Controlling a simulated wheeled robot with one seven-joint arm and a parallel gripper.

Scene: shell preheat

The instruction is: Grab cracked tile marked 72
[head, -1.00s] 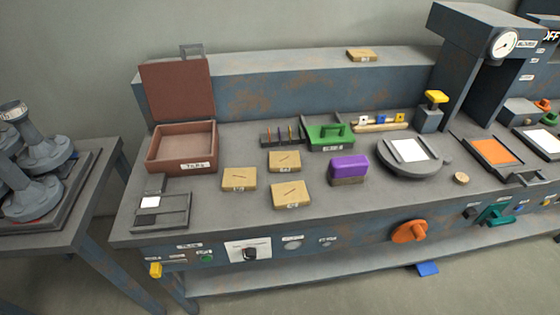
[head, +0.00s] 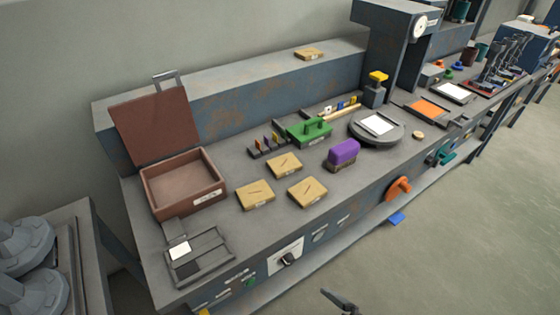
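Three tan tiles with dark crack-like lines lie flat on the bench: a left tile (head: 255,194), a back tile (head: 284,165) and a right tile (head: 307,191). Each has a small label on its front edge, too small to read, so I cannot tell which is 72. Another tan tile (head: 309,54) lies on the raised back ledge. A dark piece, apparently the tip of my gripper (head: 341,301), shows at the bottom edge, in front of the bench and apart from the tiles. Its opening cannot be made out.
An open brown box (head: 183,183) stands left of the tiles, with a grey tray (head: 200,257) in front. Open floor lies at the right front.

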